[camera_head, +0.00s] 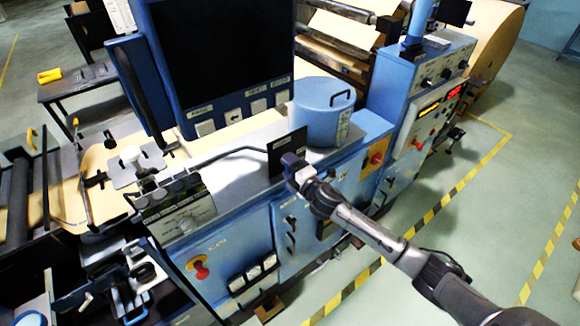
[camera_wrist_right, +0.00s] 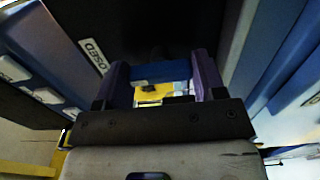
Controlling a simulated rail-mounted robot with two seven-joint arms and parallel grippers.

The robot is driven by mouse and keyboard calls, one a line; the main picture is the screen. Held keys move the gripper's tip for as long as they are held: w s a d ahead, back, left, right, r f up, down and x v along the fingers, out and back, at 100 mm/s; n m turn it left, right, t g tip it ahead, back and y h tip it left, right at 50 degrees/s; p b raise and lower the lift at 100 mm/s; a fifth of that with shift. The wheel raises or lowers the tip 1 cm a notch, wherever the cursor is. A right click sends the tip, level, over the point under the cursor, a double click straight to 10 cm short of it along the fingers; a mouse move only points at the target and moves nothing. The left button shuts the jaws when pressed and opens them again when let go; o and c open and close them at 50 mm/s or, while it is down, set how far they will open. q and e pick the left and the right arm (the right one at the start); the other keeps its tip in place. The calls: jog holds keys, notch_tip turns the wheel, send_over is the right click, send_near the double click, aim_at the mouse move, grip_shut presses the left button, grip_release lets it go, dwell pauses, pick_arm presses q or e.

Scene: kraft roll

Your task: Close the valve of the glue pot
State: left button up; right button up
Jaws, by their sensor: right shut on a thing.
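The glue pot (camera_head: 318,118) is a blue cylinder with a dark handle on its lid, standing on the machine in the head view. A dark panel (camera_head: 287,143) stands at its front left side. My right gripper (camera_head: 291,161) reaches in from the lower right and is at this panel's lower edge. In the right wrist view its two purple fingers (camera_wrist_right: 162,82) are shut on a blue piece, which looks like the valve handle (camera_wrist_right: 160,71). A "CLOSED" label (camera_wrist_right: 93,56) shows left of the fingers. The valve body is hidden. My left gripper is not in view.
A large dark screen (camera_head: 222,50) with buttons below it stands left of the pot. A thin bent dark pipe (camera_head: 225,155) runs left from the panel. A blue control console (camera_head: 430,85) stands at the right. Open floor (camera_head: 470,190) with striped tape lies at the right.

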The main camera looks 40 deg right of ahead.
dwell(0.3)
jog(key=o, duration=0.9)
jog(key=shift+s+a+b, duration=0.2)
jog(key=shift+s+b, duration=0.55)
jog(key=shift+s, duration=2.7)
jog(key=shift+s+a+b, duration=0.15)
jog(key=shift+s+b, duration=0.6)
jog(key=shift+s, duration=2.7)
